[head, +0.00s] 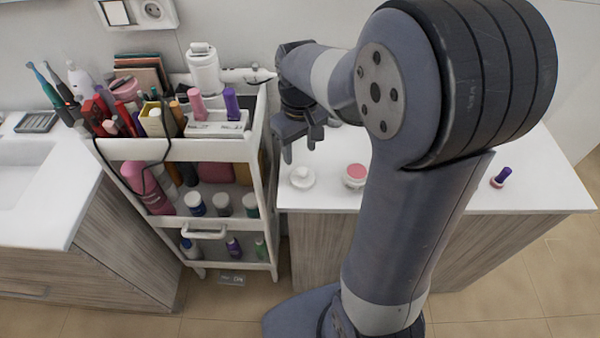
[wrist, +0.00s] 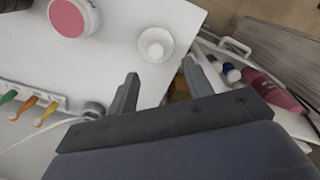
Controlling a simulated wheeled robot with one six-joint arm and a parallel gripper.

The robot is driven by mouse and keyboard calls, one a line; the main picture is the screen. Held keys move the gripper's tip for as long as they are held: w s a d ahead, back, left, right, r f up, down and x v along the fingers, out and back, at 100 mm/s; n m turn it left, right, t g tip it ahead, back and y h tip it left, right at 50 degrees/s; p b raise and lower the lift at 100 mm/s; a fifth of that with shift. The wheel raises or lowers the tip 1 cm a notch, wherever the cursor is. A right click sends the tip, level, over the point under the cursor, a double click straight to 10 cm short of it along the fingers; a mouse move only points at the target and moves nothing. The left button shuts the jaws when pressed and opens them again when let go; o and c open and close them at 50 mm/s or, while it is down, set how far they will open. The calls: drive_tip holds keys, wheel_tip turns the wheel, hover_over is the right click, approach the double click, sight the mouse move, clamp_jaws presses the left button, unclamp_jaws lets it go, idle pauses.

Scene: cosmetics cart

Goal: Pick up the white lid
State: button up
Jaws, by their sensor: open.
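The white lid (head: 302,177) lies on the white counter, near its front left corner. It is round, with a smaller raised-looking ring in its middle. In the wrist view the lid (wrist: 156,44) sits just beyond my fingertips, roughly centred between them. My gripper (head: 300,149) points down behind and above the lid in the head view. Its two fingers are apart and empty, and they also show in the wrist view (wrist: 160,72). The lid does not appear to touch either finger.
A pink-topped white jar (head: 355,176) stands right of the lid. A purple-and-red bottle (head: 502,178) is further right. A crowded white cart (head: 255,148) stands against the counter's left side. In the wrist view several coloured brushes (wrist: 30,106) are at the left.

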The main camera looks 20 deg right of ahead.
sight(303, 170)
drive_tip(key=shift+f, duration=0.9)
drive_tip(key=f, duration=0.4)
drive_tip(key=shift+d+f+p, duration=0.1)
drive_tip(key=shift+d+p, duration=0.25)
drive_tip(key=shift+d, duration=0.05)
drive_tip(key=shift+f, duration=0.55)
drive_tip(key=shift+c, duration=0.6)
drive_tip(key=c, duration=0.9)
drive_tip(key=shift+c, duration=0.2)
